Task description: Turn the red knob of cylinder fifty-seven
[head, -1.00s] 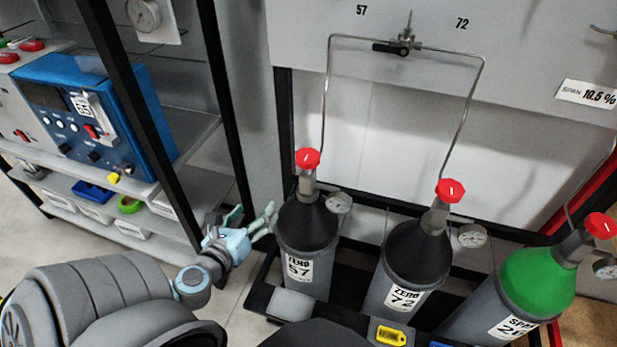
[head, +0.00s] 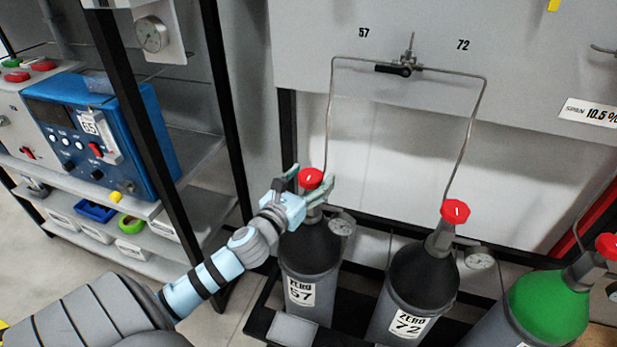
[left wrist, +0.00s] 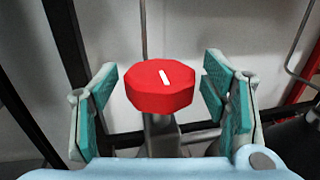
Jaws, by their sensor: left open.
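Cylinder fifty-seven (head: 310,262) is a dark grey gas cylinder with a label reading ZERO 57, standing upright in a rack. Its red knob (head: 310,178) sits on top of the valve and also shows in the left wrist view (left wrist: 160,86), with a white mark on its top. My left gripper (head: 312,183) is at the knob, with its fingers on either side. In the left wrist view the left gripper (left wrist: 160,105) is open, with a visible gap between each teal finger pad and the knob. My right gripper is not in view.
Cylinder 72 (head: 408,285) with its own red knob (head: 455,211) stands to the right, then a green-topped cylinder (head: 548,303). A thin pipe (head: 328,110) rises close behind the fifty-seven knob. A gauge (head: 341,224) sits beside its valve. A shelf with a blue analyser (head: 95,135) stands left.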

